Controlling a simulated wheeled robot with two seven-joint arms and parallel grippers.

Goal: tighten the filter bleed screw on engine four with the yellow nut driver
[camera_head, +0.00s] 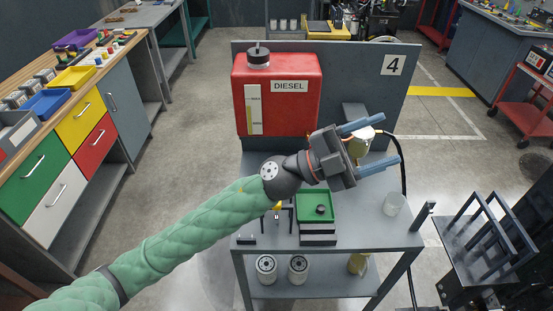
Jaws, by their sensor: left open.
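The engine four stand has a grey back panel (362,88) with a "4" plate (393,64) and a red diesel tank (300,112). My left gripper (389,141) is open and empty, its two blue fingers spread and pointing right. It is in front of the panel, above the stand's grey top. A pale, yellowish filter-like part (359,144) shows partly behind and between the fingers. The bleed screw cannot be made out. A small yellow piece (277,207), perhaps the nut driver, shows beside the green tray (302,208), partly hidden by my left arm. My right gripper is not in view.
A clear cup (393,204) stands at the top's right. Two white filters (298,268) stand on the lower shelf. A dark barred frame (490,235) is at right. A workbench with coloured drawers (82,115) is at left. Open floor lies between.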

